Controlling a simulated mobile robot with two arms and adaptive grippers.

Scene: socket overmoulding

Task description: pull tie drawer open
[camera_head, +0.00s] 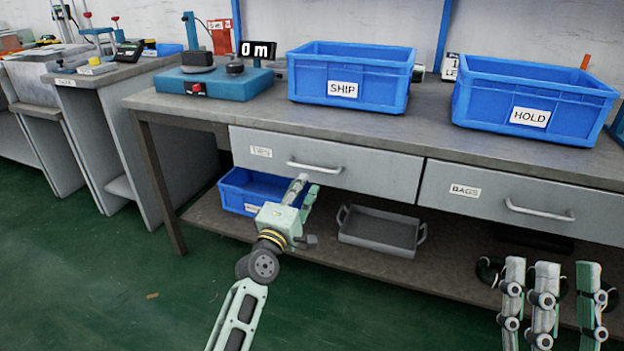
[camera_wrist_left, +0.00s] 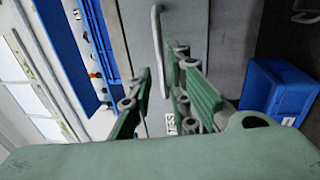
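The tie drawer (camera_head: 380,175), with a grey front and a label reading TIES, sits shut under the worktop. Its bar handle (camera_head: 315,167) also shows in the left wrist view (camera_wrist_left: 157,45). My left gripper (camera_head: 298,187) is just in front of and below this handle in the head view. In the left wrist view its green fingers (camera_wrist_left: 160,85) are apart and empty. The handle lies ahead, beyond the fingertips, and does not appear gripped. My right gripper (camera_head: 560,290) is at the lower right, its fingers apart with nothing between them, away from the drawers.
A second drawer (camera_head: 480,195) labelled BAGS is to the right, shut. Blue SHIP (camera_head: 345,107) and HOLD (camera_head: 475,107) bins stand on the worktop. A blue bin (camera_head: 232,192) and a grey tray (camera_head: 375,238) sit on the shelf below. Green floor in front is open.

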